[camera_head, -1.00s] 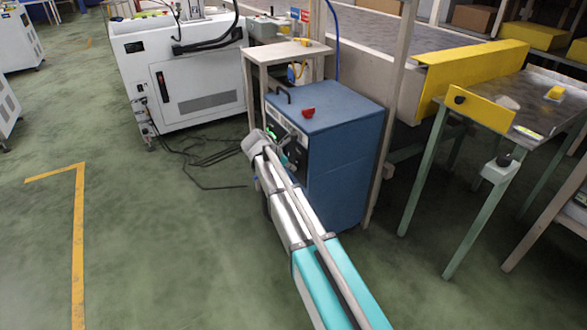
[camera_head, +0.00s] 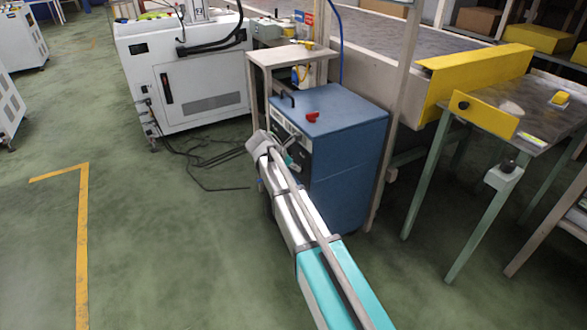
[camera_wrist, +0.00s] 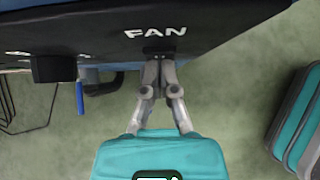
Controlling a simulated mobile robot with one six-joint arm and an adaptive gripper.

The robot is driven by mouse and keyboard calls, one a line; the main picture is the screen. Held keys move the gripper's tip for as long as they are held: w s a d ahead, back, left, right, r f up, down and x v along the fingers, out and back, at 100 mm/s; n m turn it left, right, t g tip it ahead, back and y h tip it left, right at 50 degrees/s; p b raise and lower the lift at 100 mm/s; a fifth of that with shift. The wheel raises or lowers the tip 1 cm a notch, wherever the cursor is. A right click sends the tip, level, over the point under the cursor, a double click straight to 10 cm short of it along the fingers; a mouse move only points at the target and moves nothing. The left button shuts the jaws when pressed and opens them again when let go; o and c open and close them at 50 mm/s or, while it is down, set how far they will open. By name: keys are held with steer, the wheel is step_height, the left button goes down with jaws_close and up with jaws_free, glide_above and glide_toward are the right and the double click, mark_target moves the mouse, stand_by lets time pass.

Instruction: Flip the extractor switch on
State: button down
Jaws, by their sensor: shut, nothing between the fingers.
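The blue cabinet (camera_head: 350,170) stands in the middle of the head view, and my arm reaches its front panel. In the wrist view its dark panel (camera_wrist: 215,45) carries the white label FAN (camera_wrist: 155,32). A small black switch (camera_wrist: 158,50) sits just by that label, partly hidden by my fingers. My gripper (camera_wrist: 157,62) is shut and empty, with its tips at the switch, seemingly touching it. Whether the switch is on or off cannot be told. In the head view my gripper (camera_head: 292,158) is small and partly hidden by my wrist.
A black block (camera_wrist: 54,68) and a blue lever (camera_wrist: 80,98) stick out from the panel beside my fingers. A red knob (camera_head: 312,117) sits on the cabinet top. A pale stand (camera_head: 290,52) is behind it, and dark cables (camera_head: 205,160) lie on the floor. Open floor lies left.

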steer(key=shift+w+d+r, duration=0.1)
steer(key=shift+d, duration=0.1)
steer(key=a+f+p+v, duration=0.1)
steer(key=p+v, duration=0.7)
steer(key=v, duration=0.5)
steer(key=shift+s+a+f, duration=0.25)
steer(key=shift+s+a, duration=0.1)
steer(key=shift+f, duration=0.15)
stand_by(0.5)
steer(key=shift+s+a+f+y, duration=0.15)
steer(key=shift+a+f+y, duration=0.05)
steer(key=shift+f+y, duration=0.25)
steer(key=shift+f, duration=0.2)
